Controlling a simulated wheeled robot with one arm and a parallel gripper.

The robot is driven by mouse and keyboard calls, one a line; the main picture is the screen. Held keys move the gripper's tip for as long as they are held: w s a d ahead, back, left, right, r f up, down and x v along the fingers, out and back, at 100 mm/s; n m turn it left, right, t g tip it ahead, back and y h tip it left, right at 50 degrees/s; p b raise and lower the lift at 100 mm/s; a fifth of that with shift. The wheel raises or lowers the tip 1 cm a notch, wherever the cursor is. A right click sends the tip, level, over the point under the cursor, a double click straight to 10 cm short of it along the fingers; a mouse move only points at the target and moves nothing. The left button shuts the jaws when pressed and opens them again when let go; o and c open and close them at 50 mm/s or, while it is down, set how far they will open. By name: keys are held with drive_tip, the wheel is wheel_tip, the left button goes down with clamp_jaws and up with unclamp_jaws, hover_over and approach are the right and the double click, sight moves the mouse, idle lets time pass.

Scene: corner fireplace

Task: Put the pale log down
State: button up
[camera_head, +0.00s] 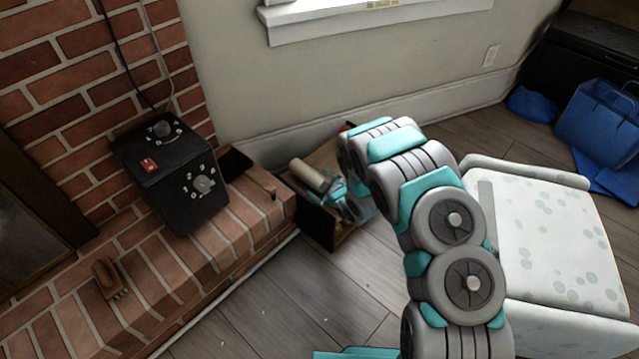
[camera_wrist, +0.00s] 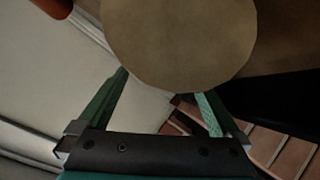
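The pale log (camera_head: 309,174) is a tan cylinder, tilted, at the upper left of my gripper in the head view. In the wrist view its round end (camera_wrist: 180,40) fills the top middle. My gripper (camera_head: 328,186) is at the log's lower right end; its fingers (camera_wrist: 165,98) run up to the log on both sides and appear closed on it. The fingertips are hidden behind the log. The log is over an open wooden box (camera_head: 318,226) with a dark front, on the floor beside the hearth. I cannot tell whether the log touches the box.
The brick hearth (camera_head: 215,245) is at left, bearing a black box with dials (camera_head: 172,175) and a small brown brush (camera_head: 108,278). A spotted pale ottoman (camera_head: 555,235) is at right. Blue bags (camera_head: 600,125) stand at far right. The floor (camera_head: 315,290) in front is mostly clear.

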drive_tip(key=shift+r, duration=0.15)
drive_tip(key=v, duration=1.2)
drive_tip(key=s+d+r+m+g+h, duration=0.2)
drive_tip(key=s+d+r+m+h, duration=0.15)
drive_tip(key=d+r, duration=0.55)
drive_tip(key=s+d+r+m+g+h, duration=0.1)
drive_tip(key=s+d+r+m+h, duration=0.35)
drive_tip(key=d, duration=0.65)
drive_tip(key=s+a+r+m+g, duration=0.1)
drive_tip(key=s+r, duration=0.4)
drive_tip(key=s, duration=0.6)
drive_tip(key=s+a+r+m+g, duration=0.2)
drive_tip(key=s+r+g, duration=0.3)
drive_tip(key=s, duration=0.6)
drive_tip(key=s+a+r+m+g+y, duration=0.1)
drive_tip(key=s+r+m+g, duration=0.2)
drive_tip(key=s, duration=0.9)
wheel_tip(320, 180, up, 2)
drive_tip(key=shift+a+r, duration=0.1)
drive_tip(key=shift+a, duration=0.05)
